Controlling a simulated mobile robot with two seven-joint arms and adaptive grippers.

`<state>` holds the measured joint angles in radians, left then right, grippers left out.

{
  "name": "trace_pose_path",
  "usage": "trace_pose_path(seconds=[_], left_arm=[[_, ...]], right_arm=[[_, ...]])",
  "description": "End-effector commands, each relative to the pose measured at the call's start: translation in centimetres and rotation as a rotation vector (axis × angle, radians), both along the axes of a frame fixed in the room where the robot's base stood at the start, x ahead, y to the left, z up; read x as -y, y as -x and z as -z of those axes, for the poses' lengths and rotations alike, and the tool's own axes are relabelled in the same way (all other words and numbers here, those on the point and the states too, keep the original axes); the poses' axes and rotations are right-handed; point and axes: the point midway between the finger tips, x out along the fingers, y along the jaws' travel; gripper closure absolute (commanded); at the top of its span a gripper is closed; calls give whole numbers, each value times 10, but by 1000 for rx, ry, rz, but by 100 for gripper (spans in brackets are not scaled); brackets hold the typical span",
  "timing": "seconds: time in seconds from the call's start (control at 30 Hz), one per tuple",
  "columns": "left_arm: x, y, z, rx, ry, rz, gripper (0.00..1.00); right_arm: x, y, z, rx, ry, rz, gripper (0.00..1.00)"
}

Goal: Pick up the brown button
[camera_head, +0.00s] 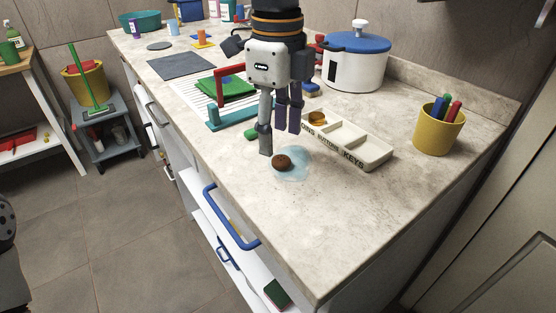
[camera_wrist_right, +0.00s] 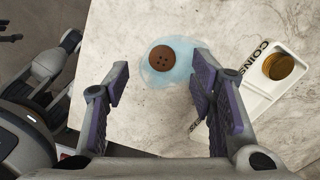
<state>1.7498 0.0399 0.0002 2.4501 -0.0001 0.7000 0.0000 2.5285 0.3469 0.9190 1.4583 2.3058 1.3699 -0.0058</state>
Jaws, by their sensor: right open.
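The brown button (camera_head: 282,162) is round and lies flat on a pale blue puddle (camera_head: 300,170) on the counter. Its holes show in the right wrist view (camera_wrist_right: 161,59). My right gripper (camera_head: 280,141) points down, open and empty, just behind and above the button in the head view. In the right wrist view the button lies beyond the gap between the fingertips (camera_wrist_right: 160,75), apart from both. Grey parts of my left arm seem to show at the left of the right wrist view; the left jaws cannot be made out.
A white tray (camera_head: 380,154) marked COINS, BUTTONS and KEYS stands right of the button, with gold coins (camera_head: 317,118) in it. A yellow cup (camera_head: 439,131) and a white pot (camera_head: 354,72) stand farther right and back. A dish rack lies behind. The front counter is clear.

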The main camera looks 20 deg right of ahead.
Motion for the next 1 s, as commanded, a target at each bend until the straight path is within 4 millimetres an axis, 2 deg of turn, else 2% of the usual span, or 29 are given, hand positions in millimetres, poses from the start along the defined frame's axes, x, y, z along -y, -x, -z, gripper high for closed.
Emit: trace_pose_path(seconds=[0.17,0.27,0.47,0.67,1.0], left_arm=[[0,-2,-2,8,0,0,60],[0,-2,-2,7,0,0,60],[0,-2,-2,7,0,0,60],[0,-2,-2,7,0,0,60],[0,-2,-2,7,0,0,60]], right_arm=[[6,3,34,-1,4,0,49],[6,3,44,1,3,0,49],[6,2,46,3,3,0,49],[6,2,46,2,3,0,82],[6,2,45,2,3,0,83]])
